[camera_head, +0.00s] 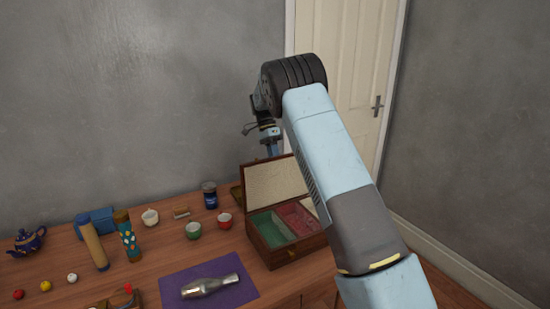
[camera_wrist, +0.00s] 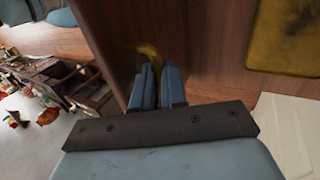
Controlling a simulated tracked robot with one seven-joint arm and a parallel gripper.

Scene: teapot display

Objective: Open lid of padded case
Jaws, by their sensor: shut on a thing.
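The padded case (camera_head: 286,255) is a brown wooden box with green and red lined compartments at the right of the table. Its lid (camera_head: 275,181) stands raised at the back, its cream padded inside facing my head camera. My gripper (camera_head: 273,149) is at the top edge of the lid. In the wrist view my gripper (camera_wrist: 157,88) is shut, with its blue fingers at a curved brass catch (camera_wrist: 149,52) against the brown wood of the lid. The fingers hide part of the catch, so the exact grip is unclear.
A purple mat (camera_head: 240,292) with a metal vessel (camera_head: 205,286) lies left of the case. Red (camera_head: 225,220) and green (camera_head: 193,231) cups and a dark blue jar (camera_head: 210,196) stand near its left side. A grey wall and white door are behind.

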